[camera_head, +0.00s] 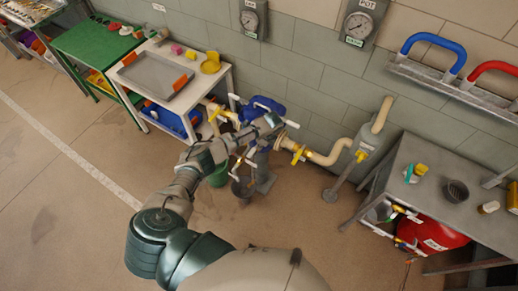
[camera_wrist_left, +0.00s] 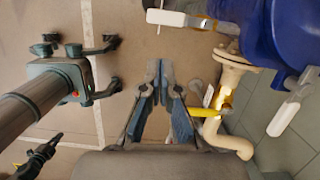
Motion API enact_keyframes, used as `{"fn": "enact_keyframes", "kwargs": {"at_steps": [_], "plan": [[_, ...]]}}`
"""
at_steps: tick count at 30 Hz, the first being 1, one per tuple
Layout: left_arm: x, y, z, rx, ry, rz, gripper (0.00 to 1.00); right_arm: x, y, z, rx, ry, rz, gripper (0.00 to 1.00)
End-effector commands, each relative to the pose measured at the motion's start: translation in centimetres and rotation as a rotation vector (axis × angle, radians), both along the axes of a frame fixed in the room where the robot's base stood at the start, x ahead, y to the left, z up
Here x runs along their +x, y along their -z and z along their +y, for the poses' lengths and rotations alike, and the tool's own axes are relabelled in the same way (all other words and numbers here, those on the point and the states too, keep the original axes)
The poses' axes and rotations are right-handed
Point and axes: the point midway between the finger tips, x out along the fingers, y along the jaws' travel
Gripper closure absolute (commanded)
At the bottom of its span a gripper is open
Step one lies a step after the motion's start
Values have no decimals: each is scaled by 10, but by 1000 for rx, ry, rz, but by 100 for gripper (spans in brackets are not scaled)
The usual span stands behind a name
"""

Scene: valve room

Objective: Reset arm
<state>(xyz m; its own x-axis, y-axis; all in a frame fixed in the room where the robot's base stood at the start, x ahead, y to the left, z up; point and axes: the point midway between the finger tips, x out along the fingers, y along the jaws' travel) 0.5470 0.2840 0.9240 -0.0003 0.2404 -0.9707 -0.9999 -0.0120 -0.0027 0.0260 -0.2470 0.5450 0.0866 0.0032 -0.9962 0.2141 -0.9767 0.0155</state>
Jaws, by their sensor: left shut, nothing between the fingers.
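My left arm reaches in from the bottom left in the head view, over the floor beside the valve pipes. My left gripper (camera_head: 264,182) points down in front of the cream pipe. In the wrist view its blue-padded fingers (camera_wrist_left: 160,72) come together at the tips, shut with nothing between them. The blue valve body (camera_wrist_left: 285,35) and the cream pipe with a yellow handle (camera_wrist_left: 225,103) lie just right of the fingers, apart from them. The arm partly hides the pipework in the head view.
A white table (camera_head: 203,101) with a grey tray (camera_head: 155,75) stands at the upper left, beside a green-topped table (camera_head: 88,40). A grey bench (camera_head: 425,205) with a red tank (camera_head: 440,232) under it stands right. Two gauges hang on the wall. Floor at left is clear.

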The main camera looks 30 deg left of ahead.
Motion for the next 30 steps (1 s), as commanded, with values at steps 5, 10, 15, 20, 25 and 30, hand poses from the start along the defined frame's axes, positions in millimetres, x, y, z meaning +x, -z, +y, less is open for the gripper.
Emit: {"fn": "enact_keyframes", "kwargs": {"at_steps": [5, 10, 15, 20, 25, 30], "plan": [[0, 0, 0, -1, 0, 0, 100, 3, 0, -2, -2, 0, -4, 100], [-1, -1, 0, -1, 0, -2, 100, 10, -1, -2, -1, 1, -13, 100], [-2, 2, -1, -3, -4, -4, 100, 10, 0, 1, 2, 2, -14, 100], [-17, 59, -10, -50, -101, -40, 100, 7, 11, 6, 8, 3, -10, 100], [-71, 183, -22, -145, -359, -125, 100, 5, 32, 6, 8, 3, -7, 100], [-158, 297, -28, -216, -640, -190, 100, 4, 51, 5, 6, 3, -6, 100]]}}
